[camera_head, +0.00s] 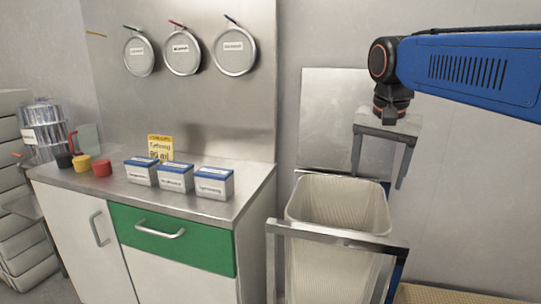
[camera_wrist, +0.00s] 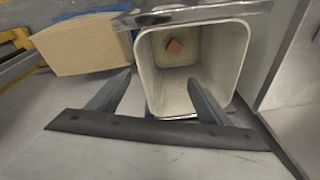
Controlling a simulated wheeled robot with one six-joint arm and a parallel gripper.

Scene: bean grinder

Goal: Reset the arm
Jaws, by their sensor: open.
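My gripper (camera_head: 380,180) hangs pointing down above and slightly behind the right side of a cream bin (camera_head: 336,208), with its two fingers apart and nothing between them. My blue arm reaches in from the right. In the wrist view my gripper (camera_wrist: 158,78) shows both fingers spread, with the open mouth of the bin (camera_wrist: 232,60) below and beyond them. A small brown piece (camera_wrist: 175,46) lies at the bottom of the bin. The head view does not show the bin's floor.
The bin stands in a metal frame (camera_head: 338,236) beside a steel counter (camera_head: 190,203). On the counter are three blue-lidded boxes (camera_head: 176,178), a yellow sign (camera_head: 160,147) and small coloured cups (camera_head: 102,168). Three round containers (camera_head: 182,53) hang on the wall panel. A tan ribbed box (camera_wrist: 85,46) lies nearby.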

